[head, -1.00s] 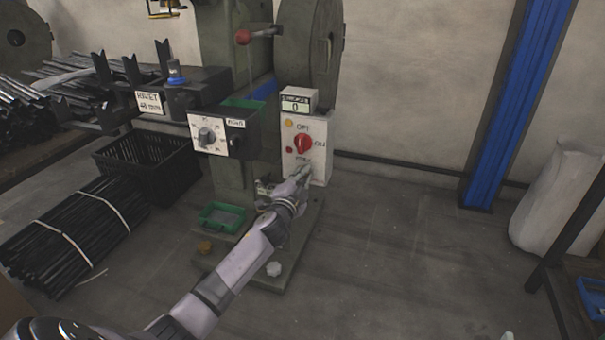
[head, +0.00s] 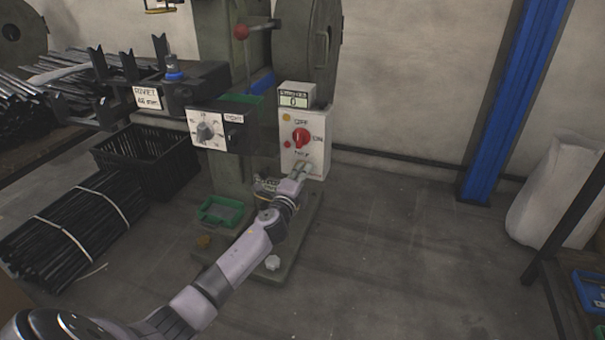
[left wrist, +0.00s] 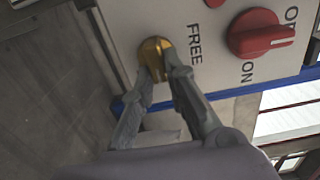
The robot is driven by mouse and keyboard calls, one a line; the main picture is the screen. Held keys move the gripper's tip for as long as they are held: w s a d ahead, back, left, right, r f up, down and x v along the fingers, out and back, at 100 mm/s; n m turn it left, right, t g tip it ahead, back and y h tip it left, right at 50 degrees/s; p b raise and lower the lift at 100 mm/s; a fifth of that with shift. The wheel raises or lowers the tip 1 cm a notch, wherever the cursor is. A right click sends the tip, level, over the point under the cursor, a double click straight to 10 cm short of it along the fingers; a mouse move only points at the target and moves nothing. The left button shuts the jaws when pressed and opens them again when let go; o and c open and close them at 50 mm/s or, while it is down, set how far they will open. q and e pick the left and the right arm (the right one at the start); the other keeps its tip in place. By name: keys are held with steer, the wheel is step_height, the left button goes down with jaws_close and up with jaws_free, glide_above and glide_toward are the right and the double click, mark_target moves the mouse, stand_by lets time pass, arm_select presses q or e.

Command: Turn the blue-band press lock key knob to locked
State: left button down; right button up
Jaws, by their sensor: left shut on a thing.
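The press control box (head: 316,158) is a pale panel with a red selector knob (head: 302,138) and a counter reading 0. A brass key knob (left wrist: 152,52) sits beside the word FREE in the left wrist view. The red selector (left wrist: 262,34) is to its right there, near ON. My left gripper (left wrist: 166,72) is shut on the brass knob, its two fingers against it. In the head view my left gripper (head: 303,170) is at the panel's lower part and hides the knob. A blue band (head: 263,84) shows on the press. My right gripper is not in view.
A second control box (head: 222,130) with a dial is left of the panel. A green tray (head: 220,212) sits on the press base. A black crate (head: 150,165) and bundled rods (head: 75,222) are at left. The floor to the right is clear up to a white sack (head: 553,195).

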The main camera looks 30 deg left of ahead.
arm_select(q)
steer(key=shift+f, duration=0.1)
steer(key=c, duration=1.6)
jaws_free()
steer(key=v, duration=1.2)
steer(key=shift+d, duration=0.1)
